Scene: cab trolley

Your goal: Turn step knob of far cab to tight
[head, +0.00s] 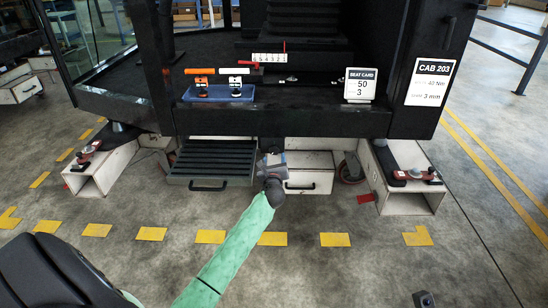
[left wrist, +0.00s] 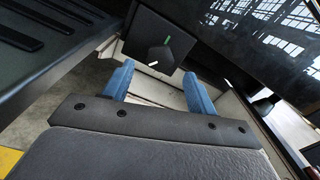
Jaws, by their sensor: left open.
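The cab (head: 300,122) in front of me bears a sign (head: 432,82) reading CAB 203. In the left wrist view, the step knob (left wrist: 160,54) is a dark knob on a black square plate (left wrist: 135,46). A green mark (left wrist: 168,42) is at its upper right and a short white mark (left wrist: 153,64) at its lower left; they do not line up side by side. My left gripper (left wrist: 159,72) is open, its blue fingers apart, with the knob ahead between the fingertips. In the head view, my left gripper (head: 270,160) is beside the step (head: 212,158) and hides the knob.
The ribbed step juts out left of my gripper. A white drawer (head: 308,172) is right of it. White hollow beams (head: 85,182) with clamps stand at both sides. A blue tray (head: 218,95) and a seat card (head: 360,84) are on the cab floor above.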

